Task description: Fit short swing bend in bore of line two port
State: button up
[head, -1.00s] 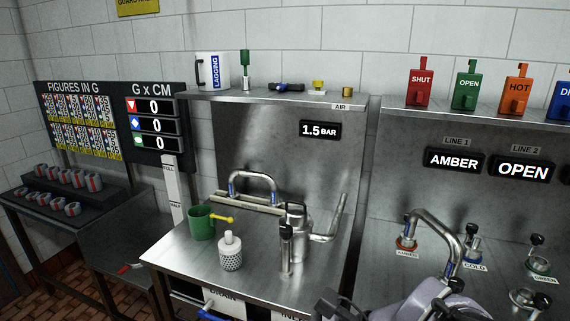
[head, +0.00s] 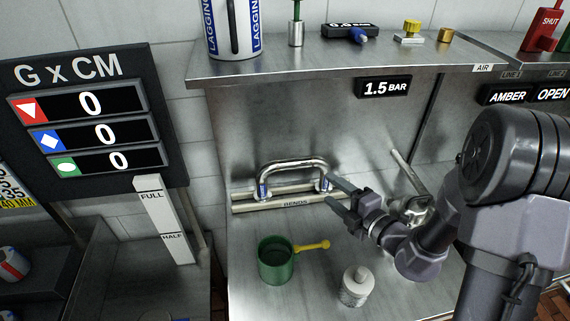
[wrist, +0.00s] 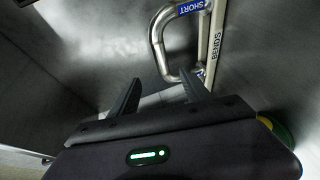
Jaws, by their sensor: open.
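The short swing bend (head: 290,166) is a shiny U-shaped pipe with blue end labels. It lies on the rack marked BENDS (head: 262,207) at the back of the steel bench. In the wrist view the bend (wrist: 157,45) shows its SHORT label, just beyond the fingers. My gripper (head: 332,192) is open and empty, its fingers close to the bend's right end; I cannot tell whether they touch it. The wrist view also shows the gripper (wrist: 158,78) with its fingers apart. The line two port is not in view; only its OPEN sign (head: 552,94) shows at the right.
A shelf (head: 290,67) with small items overhangs the bench.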

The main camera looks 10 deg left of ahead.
aim_at(299, 166)
jog(key=b+x, duration=0.5)
jog(key=x, duration=1.2)
jog(key=shift+a+f+b, duration=0.1)
jog(key=shift+f+b, duration=0.1)
jog(key=shift+b, duration=0.15)
jog(key=shift+r, duration=0.1)
jog(key=shift+c, duration=0.5)
grip_shut()
